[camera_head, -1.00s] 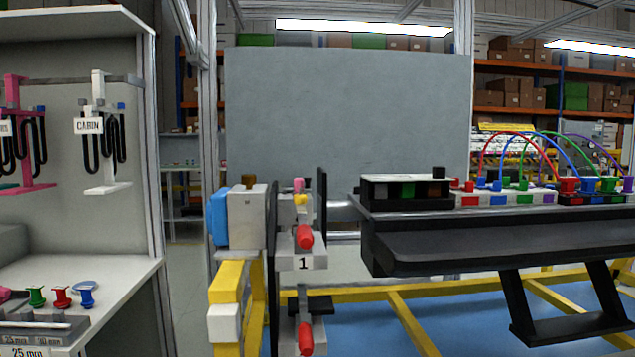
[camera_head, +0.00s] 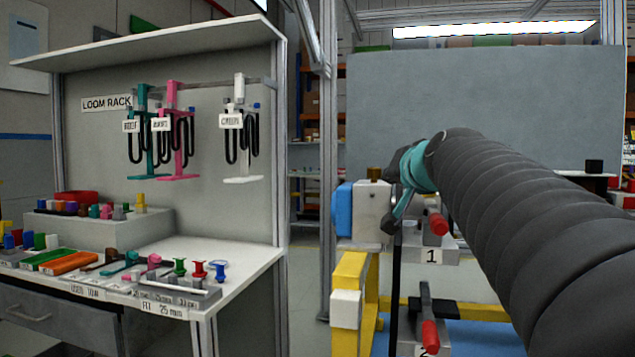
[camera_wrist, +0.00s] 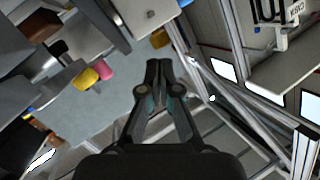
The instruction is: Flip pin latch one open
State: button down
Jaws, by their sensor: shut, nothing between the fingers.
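Pin latch one is most likely the red-handled latch (camera_head: 437,222) above the plate marked "1" (camera_head: 431,256) in the head view. Its red grip slants toward the camera; its rear part is partly hidden by my arm. My gripper (camera_head: 392,226) is beside the pale block, left of the red grip, and appears apart from that grip. In the wrist view my gripper (camera_wrist: 158,66) has its dark fingers together and empty. A yellow knob (camera_wrist: 85,78) and a pink knob (camera_wrist: 104,69) lie left of the fingertips there. The red grip is not recognisable in that view.
A second red-handled latch (camera_head: 429,337) sits below. A pale block (camera_head: 372,212) with a brown knob and a blue part (camera_head: 342,210) stand left of my gripper. A yellow frame (camera_head: 349,270) is underneath. A white loom rack bench (camera_head: 245,262) stands left, with open floor between.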

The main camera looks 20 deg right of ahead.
jog(key=s+d+m+t+h+b, duration=0.1)
jog(key=s+d+m+h, duration=0.1)
jog(key=s+d+m, duration=0.6)
jog(key=d+f+m, duration=0.1)
jog(key=d+m, duration=0.2)
jog(key=m, duration=0.2)
jog(key=shift+d+m+b, duration=0.2)
jog(key=shift+m+b, duration=0.1)
jog(key=shift+m, duration=0.1)
jog(key=shift+w, duration=0.1)
